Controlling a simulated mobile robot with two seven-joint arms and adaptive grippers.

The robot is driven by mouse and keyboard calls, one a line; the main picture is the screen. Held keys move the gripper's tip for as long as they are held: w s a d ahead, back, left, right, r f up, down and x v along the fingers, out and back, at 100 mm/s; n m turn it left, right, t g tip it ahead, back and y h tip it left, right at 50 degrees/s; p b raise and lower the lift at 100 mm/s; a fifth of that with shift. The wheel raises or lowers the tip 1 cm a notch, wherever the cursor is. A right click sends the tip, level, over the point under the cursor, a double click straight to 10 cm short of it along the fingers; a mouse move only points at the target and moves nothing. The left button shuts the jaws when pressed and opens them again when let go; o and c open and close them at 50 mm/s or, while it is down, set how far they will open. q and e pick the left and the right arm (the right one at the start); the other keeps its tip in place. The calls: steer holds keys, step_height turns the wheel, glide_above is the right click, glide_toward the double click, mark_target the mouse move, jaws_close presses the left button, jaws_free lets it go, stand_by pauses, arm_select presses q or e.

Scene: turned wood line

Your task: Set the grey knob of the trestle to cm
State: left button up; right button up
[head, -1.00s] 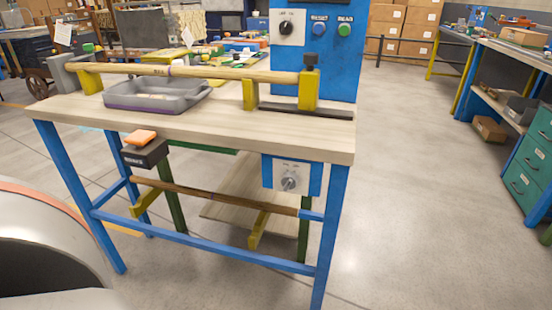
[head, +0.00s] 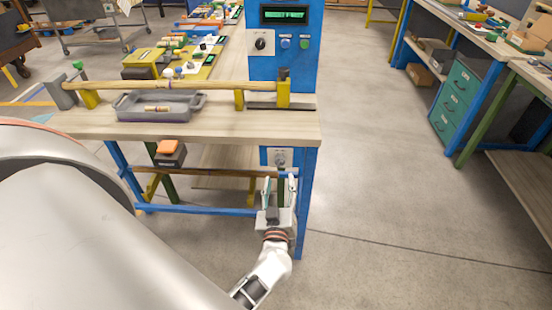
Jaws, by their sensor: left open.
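The grey knob (head: 281,158) sits on a white plate on a blue panel under the right front edge of the trestle table (head: 225,125). Its marks and pointer are too small to read. I cannot tell whether a fingertip touches the plate. My right gripper is not in view.
A grey tray (head: 130,106) holding a small wooden piece stands on the table beside a long turned rod (head: 215,86). A blue post (head: 284,70) with a black knob and buttons stands behind.

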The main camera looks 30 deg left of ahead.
mark_target(280, 165)
arm_select(q)
steer(key=x, duration=0.8)
steer(key=shift+s+a+f, duration=0.1)
steer(key=shift+s+a, duration=0.05)
steer(key=c, duration=1.1)
